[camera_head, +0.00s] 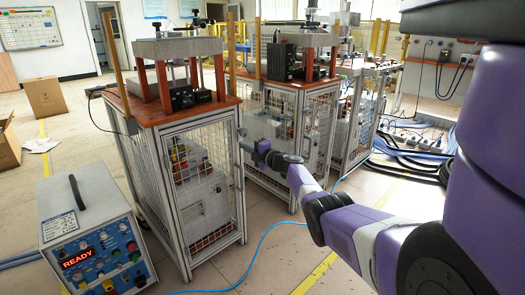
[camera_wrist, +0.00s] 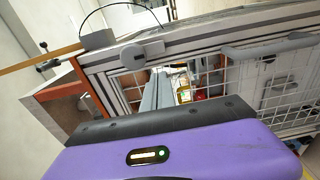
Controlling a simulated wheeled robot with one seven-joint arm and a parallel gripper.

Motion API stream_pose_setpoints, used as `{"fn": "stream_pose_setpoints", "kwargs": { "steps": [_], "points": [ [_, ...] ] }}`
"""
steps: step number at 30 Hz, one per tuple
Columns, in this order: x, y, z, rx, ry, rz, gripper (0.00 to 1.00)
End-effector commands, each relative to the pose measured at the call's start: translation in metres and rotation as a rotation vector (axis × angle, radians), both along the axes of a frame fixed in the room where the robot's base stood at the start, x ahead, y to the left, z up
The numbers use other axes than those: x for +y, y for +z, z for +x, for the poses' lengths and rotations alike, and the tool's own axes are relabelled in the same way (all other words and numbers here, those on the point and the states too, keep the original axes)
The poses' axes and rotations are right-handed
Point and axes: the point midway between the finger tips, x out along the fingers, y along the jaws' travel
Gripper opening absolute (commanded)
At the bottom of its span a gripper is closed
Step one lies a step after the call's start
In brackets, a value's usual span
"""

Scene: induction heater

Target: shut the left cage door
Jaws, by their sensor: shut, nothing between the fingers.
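The left cage (camera_head: 180,125) is a metal frame with wire mesh under a reddish-brown top. Its mesh door (camera_head: 207,165) is at the front right side and stands at or close to its frame; I cannot tell whether it is fully flush. My gripper (camera_head: 246,148) is shut and empty, close to the door's right edge. In the wrist view, the gripper fingers (camera_wrist: 158,90) point at mesh (camera_wrist: 235,85) with a grey bar handle (camera_wrist: 268,47) to their right. A grey latch-like block (camera_wrist: 141,55) is just beyond the fingertips. Any contact is unclear.
A second cage (camera_head: 300,100) stands close behind and right of my gripper. A control box (camera_head: 95,225) reading READY is on the floor at left. A blue cable (camera_head: 235,285) crosses the floor. Thick dark hoses (camera_head: 415,165) lie at right. Floor at front centre is mostly clear.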

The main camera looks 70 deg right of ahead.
Motion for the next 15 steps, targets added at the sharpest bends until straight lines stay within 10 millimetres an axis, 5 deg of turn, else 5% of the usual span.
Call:
{"fn": "stream_pose_setpoints", "kwargs": {
  "steps": [15],
  "points": [
    [0.035, 0.004, -0.060, 0.000, -0.003, 0.001, 0.00]
  ]
}}
